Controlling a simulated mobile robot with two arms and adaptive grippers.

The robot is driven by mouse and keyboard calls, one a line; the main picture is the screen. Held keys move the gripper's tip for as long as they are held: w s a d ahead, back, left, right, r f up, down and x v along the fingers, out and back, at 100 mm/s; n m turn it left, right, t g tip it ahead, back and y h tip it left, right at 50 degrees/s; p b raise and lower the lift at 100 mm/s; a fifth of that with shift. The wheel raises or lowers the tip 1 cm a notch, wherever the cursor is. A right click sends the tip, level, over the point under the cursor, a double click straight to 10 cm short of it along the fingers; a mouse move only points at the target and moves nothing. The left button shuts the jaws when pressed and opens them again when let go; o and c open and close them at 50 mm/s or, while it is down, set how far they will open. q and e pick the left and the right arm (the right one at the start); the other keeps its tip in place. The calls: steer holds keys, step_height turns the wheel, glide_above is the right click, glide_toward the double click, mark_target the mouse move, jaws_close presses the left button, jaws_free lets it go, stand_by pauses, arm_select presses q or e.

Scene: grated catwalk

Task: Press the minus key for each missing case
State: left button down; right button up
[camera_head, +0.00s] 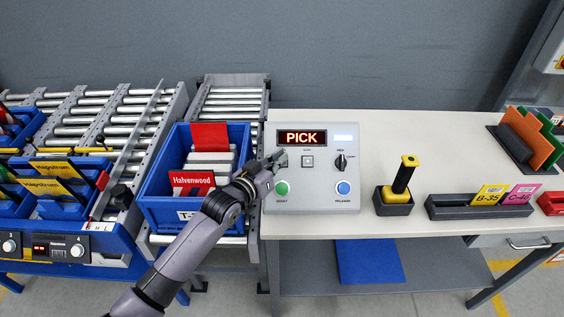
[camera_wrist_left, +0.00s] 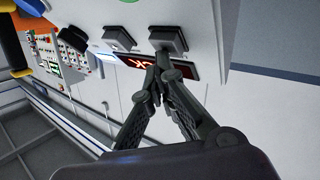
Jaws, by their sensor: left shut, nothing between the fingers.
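A light grey control panel (camera_head: 313,196) stands on the white bench. It carries a lit red display (camera_head: 302,138) reading PICK, a square button (camera_head: 307,161), a black rotary knob (camera_head: 341,162), a green button (camera_head: 282,188) and a blue button (camera_head: 344,188). I cannot make out which is a minus key. My left gripper (camera_head: 281,157) is shut and empty at the panel's left side. In the left wrist view its closed fingertips (camera_wrist_left: 160,66) overlap the red display (camera_wrist_left: 183,67), close to a square key (camera_wrist_left: 168,39); contact is unclear. A blue tote (camera_head: 160,208) holds red Halvenwood cases (camera_head: 192,183).
Roller conveyors (camera_head: 236,99) lie behind and left of the tote. Blue bins with black and yellow Magnstrom cases (camera_head: 50,187) are at far left. A yellow-topped black handheld (camera_head: 404,174) stands in its holder right of the panel, beside a card rack (camera_head: 465,212).

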arm_select(q)
steer(key=shift+w+f+b, duration=0.35)
steer(key=shift+f+b, duration=0.1)
stand_by(0.4)
stand_by(0.3)
steer(key=shift+s+r+p, duration=0.45)
steer(key=shift+r+p, duration=0.1)
steer(key=shift+p, duration=0.4)
steer(key=shift+s+r+p, duration=0.35)
steer(key=shift+s+p, duration=0.05)
steer(key=shift+p, duration=0.1)
steer(key=shift+s+r+p, duration=0.1)
steer(key=shift+r+p, duration=0.15)
steer(key=shift+p, duration=0.2)
steer(key=s+r+p, duration=0.3)
steer(key=p, duration=0.2)
steer(key=shift+s, duration=0.15)
